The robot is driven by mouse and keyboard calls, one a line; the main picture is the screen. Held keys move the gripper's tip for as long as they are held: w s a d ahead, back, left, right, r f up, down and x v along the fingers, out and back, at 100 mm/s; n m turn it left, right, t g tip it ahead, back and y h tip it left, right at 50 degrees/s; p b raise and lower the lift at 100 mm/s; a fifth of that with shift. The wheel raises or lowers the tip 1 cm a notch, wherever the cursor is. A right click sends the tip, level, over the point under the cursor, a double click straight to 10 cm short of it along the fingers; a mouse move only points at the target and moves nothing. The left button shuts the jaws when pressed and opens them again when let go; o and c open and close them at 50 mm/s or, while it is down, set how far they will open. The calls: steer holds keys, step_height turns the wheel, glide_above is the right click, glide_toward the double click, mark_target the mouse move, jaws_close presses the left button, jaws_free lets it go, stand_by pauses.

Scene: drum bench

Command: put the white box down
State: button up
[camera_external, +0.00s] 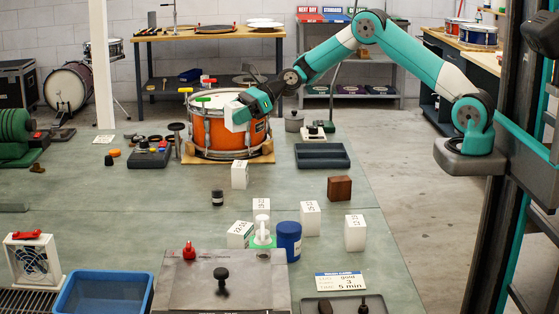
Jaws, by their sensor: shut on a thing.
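My gripper (243,106) is at the end of the teal and white arm, which reaches in from the right. It is shut on a white box (237,113), held in front of the upper part of the orange drum (205,134). I cannot tell how far the box is from the drum. Several other white boxes with printed labels stand on the green bench top: one (240,175) below the drum, one (310,218) and one (355,233) to the right, and one (240,235) tilted or turned near the middle.
A blue jar (288,241) and a white-topped bottle (262,230) stand among the boxes. A brown block (339,189), a black jar (217,198) and a dark tray (321,156) are nearby. A blue bin (103,291) is front left. The bench's left middle (110,200) is clear.

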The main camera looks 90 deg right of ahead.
steer(key=w+a+n+g+y+b, duration=0.1)
steer(key=w+a+n+y+b, duration=0.15)
steer(key=a+b, duration=0.45)
steer(key=w+a+n+g+y+b, duration=0.2)
steer(key=w+a+b, duration=0.1)
steer(key=a, duration=0.9)
steer(key=f+b, duration=0.1)
steer(key=f, duration=1.8)
steer(key=shift+d, duration=0.2)
steer(key=shift+f, duration=0.1)
steer(key=o, duration=1)
steer(key=shift+f, duration=0.1)
steer(key=shift+c, duration=0.2)
